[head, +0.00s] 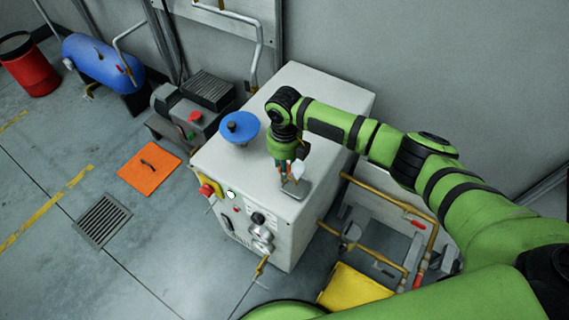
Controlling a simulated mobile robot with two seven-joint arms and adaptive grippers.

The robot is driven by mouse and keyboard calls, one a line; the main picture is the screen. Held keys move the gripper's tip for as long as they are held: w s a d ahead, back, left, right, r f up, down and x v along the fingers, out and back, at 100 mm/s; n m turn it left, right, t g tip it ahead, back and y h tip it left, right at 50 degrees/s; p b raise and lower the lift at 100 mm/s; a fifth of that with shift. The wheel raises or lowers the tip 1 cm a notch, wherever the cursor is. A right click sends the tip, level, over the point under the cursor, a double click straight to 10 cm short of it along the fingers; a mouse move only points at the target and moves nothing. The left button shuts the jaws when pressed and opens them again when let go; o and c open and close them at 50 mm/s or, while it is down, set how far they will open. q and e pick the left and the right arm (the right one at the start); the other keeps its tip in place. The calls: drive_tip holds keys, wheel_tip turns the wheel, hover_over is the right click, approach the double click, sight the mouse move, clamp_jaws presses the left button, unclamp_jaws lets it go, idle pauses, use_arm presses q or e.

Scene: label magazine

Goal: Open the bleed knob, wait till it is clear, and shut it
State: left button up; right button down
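Nothing in view is clearly marked as the bleed knob. A blue round part with a dark knob (239,127) sits on top of the pale cabinet (335,95). Black and grey dials (261,228) are on the cabinet's front. My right gripper (290,178) points down over the cabinet top, right of the blue part and apart from it. It is close above a small grey plate (297,189), with a small white patch between or beside its fingers. Whether the fingers are open, shut or touching the plate is unclear. My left gripper is out of view.
A red and yellow switch (209,189) is on the cabinet's front left. A yellow pipe (390,199) and a yellow container (354,288) are at right. A compressor (186,113), blue tank (103,62) and red bin (29,64) stand left.

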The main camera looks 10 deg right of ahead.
drive_tip(key=shift+s+f, duration=0.1)
idle(0.4)
drive_tip(key=c, duration=0.9)
unclamp_jaws()
wheel_tip(320, 180, up, 12)
